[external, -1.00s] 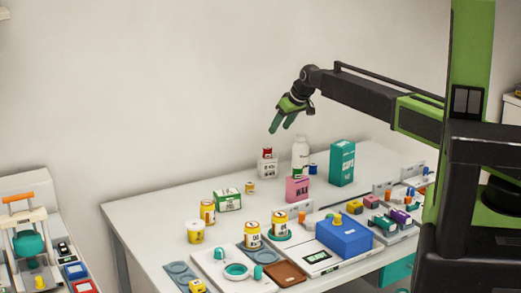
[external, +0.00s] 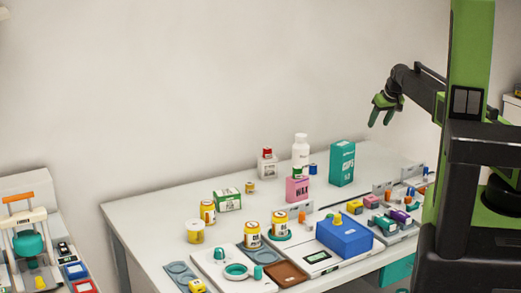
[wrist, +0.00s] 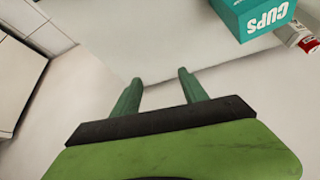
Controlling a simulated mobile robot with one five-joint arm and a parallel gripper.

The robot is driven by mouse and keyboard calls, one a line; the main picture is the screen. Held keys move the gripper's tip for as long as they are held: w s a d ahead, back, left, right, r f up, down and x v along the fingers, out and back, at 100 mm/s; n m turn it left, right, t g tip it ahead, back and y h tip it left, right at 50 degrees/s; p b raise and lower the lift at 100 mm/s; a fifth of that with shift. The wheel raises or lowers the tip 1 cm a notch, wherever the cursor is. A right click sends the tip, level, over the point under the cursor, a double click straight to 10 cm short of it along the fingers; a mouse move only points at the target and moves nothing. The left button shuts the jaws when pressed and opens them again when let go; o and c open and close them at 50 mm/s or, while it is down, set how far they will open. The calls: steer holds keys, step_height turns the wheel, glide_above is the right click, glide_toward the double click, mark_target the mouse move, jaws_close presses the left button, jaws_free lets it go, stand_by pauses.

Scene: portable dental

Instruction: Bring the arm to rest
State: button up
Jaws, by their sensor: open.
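My gripper (external: 381,112) is at the upper right of the external view, raised above the right back part of the table and close to my column. Its two green fingers point down and stand apart, with nothing between them. In the wrist view my gripper (wrist: 157,88) also shows spread, empty fingers over the table's edge and the pale floor or wall beyond. The arm is drawn in beside the column, and part of it is hidden behind the column.
The white table (external: 150,222) holds a teal cups box (external: 342,163), a white bottle (external: 300,152), a pink wax box (external: 297,190), a blue box (external: 344,236) and several yellow-labelled jars. The teal box (wrist: 252,16) also shows in the wrist view. The air above the table is clear.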

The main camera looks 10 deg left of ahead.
steer(key=s+d+f+m+g+h, duration=0.1)
steer(key=s+d, duration=0.2)
steer(key=d, duration=0.7)
steer(key=s+d+m+h, duration=0.15)
steer(key=s+d, duration=0.25)
steer(key=d, duration=0.6)
steer(key=s+d+f+m+g, duration=0.1)
steer(key=s+d+m, duration=0.15)
steer(key=d, duration=0.65)
steer(key=s+d+g, duration=0.1)
steer(key=s+d, duration=0.1)
steer(key=s, duration=0.3)
steer(key=s+d+f+m+g, duration=0.1)
steer(key=s+d, duration=0.1)
steer(key=s, duration=0.4)
steer(key=s+d+m+g, duration=0.1)
steer(key=s+d, duration=0.2)
steer(key=s, duration=0.3)
steer(key=shift+f+h, duration=0.15)
steer(key=shift+h, duration=0.3)
